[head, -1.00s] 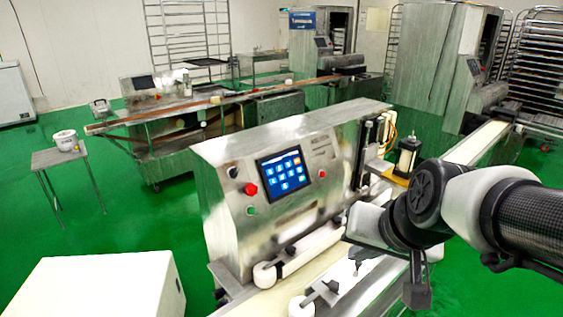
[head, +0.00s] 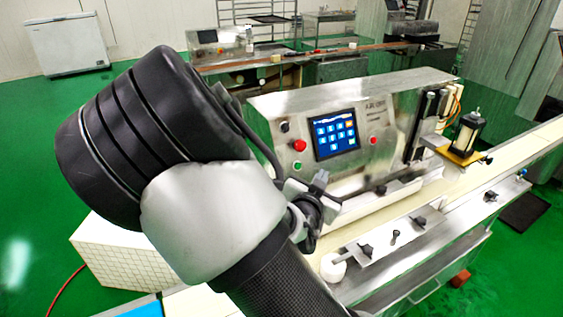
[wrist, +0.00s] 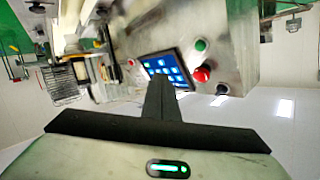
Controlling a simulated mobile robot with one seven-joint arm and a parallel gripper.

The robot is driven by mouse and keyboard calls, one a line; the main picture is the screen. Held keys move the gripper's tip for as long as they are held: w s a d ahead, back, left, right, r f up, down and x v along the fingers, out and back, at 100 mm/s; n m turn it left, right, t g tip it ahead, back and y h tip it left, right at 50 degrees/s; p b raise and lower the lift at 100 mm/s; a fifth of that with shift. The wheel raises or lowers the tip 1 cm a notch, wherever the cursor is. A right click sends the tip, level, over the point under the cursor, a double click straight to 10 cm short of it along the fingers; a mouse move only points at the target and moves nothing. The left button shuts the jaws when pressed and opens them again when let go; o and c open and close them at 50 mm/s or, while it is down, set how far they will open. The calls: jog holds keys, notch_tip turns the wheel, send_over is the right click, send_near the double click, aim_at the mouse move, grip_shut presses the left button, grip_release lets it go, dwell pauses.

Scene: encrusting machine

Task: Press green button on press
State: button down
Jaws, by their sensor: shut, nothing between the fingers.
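The press is a steel machine (head: 400,95) with a blue touch screen (head: 335,133) on its front. The small green button (head: 297,165) is left of the screen, below a red button (head: 299,146). In the tilted wrist view the green button (wrist: 201,45) is up and right of my fingertips, with the red button (wrist: 203,74) below it. My gripper (head: 321,178) is in front of the panel, just right of and slightly below the green button in the head view. In the wrist view my gripper (wrist: 160,80) is shut and empty, apart from the button, its tip overlapping the screen's edge.
A black knob (head: 284,127) is above the red button, and another red button (head: 373,140) is right of the screen. A conveyor (head: 480,175) with clamp knobs runs along the front of the press. A white block (head: 120,255) stands at lower left.

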aim_at(298, 166)
jog(key=shift+w+a+r+t, duration=0.15)
jog(key=shift+a+r+t, duration=0.15)
jog(key=shift+r, duration=0.15)
jog(key=shift+w+a+f+b, duration=0.55)
jog(key=shift+w+f, duration=0.1)
jog(key=shift+w, duration=0.55)
jog(key=shift+w+a+f+b, duration=0.5)
jog(key=shift+w+f, duration=0.2)
jog(key=shift+w, duration=0.5)
jog(key=shift+w+a+f+b, duration=0.45)
jog(key=shift+w+f+b, duration=0.2)
jog(key=shift+w, duration=0.55)
jog(key=shift+w+a+f, duration=0.15)
jog(key=shift+w+f, duration=0.05)
jog(key=shift+w, duration=0.15)
